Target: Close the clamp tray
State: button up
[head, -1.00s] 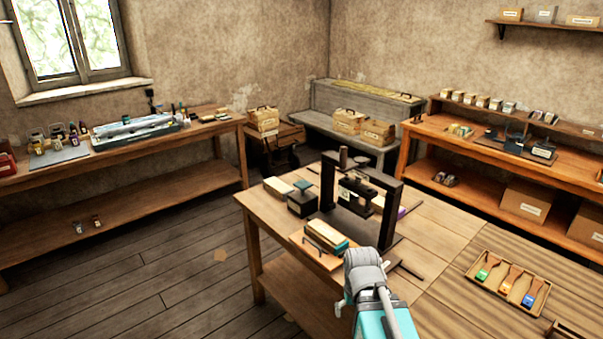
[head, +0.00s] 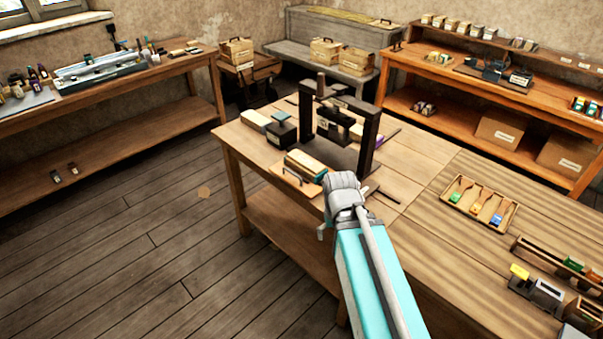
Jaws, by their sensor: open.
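The black press frame (head: 370,143) stands on the wooden table in the head view. At its front left, a pale wooden board with a dark bar handle, which looks like the clamp tray (head: 297,190), sticks out toward the table's front edge. A pale block with teal edges (head: 306,166) lies on or just behind this board. I cannot tell how far the board runs under the press. My arm reaches in from the bottom, its grey joint right of the board in the picture. My gripper's fingers do not show.
A black block (head: 282,131) and a pale block (head: 256,119) sit left of the press. A tray of colored-tipped tools (head: 480,203) lies at right, with small boxes nearer the front. Table room between press and tool tray is mostly clear. Open floor lies left.

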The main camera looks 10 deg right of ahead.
jog(key=shift+w+a+f+n, duration=0.1)
jog(key=shift+w+f+n, duration=0.15)
jog(key=shift+w+n, duration=0.25)
jog(key=c, duration=0.4)
jog(key=w+n, duration=0.1)
jog(key=w+f+n+h+b, duration=0.1)
jog(key=w, duration=0.1)
jog(key=w+a+n+b, duration=0.1)
jog(key=w, duration=0.1)
jog(key=shift+a+f+h, duration=0.1)
jog(key=shift+f+h, duration=0.15)
jog(key=shift+h, duration=0.05)
jog(key=c, duration=0.7)
jog(key=w+a+n+h+b, duration=0.1)
jog(key=w+n, duration=0.1)
jog(key=w, duration=0.1)
jog(key=w+a+f+n+h+b, duration=0.1)
jog(key=w+n, duration=0.1)
jog(key=w, duration=0.1)
jog(key=w+a+f+n+t+b, duration=0.1)
jog(key=w+a+n, duration=0.1)
jog(key=w+n, duration=0.1)
jog(key=shift+h, duration=0.4)
grip_shut()
jog(key=w+a+n+t+h+b, duration=0.3)
jog(key=w+a+n+h+b, duration=0.1)
jog(key=w+a+n, duration=0.8)
jog(key=shift+w+a+b, duration=0.15)
jog(key=shift+w+b, duration=0.3)
jog(key=shift+w, duration=0.15)
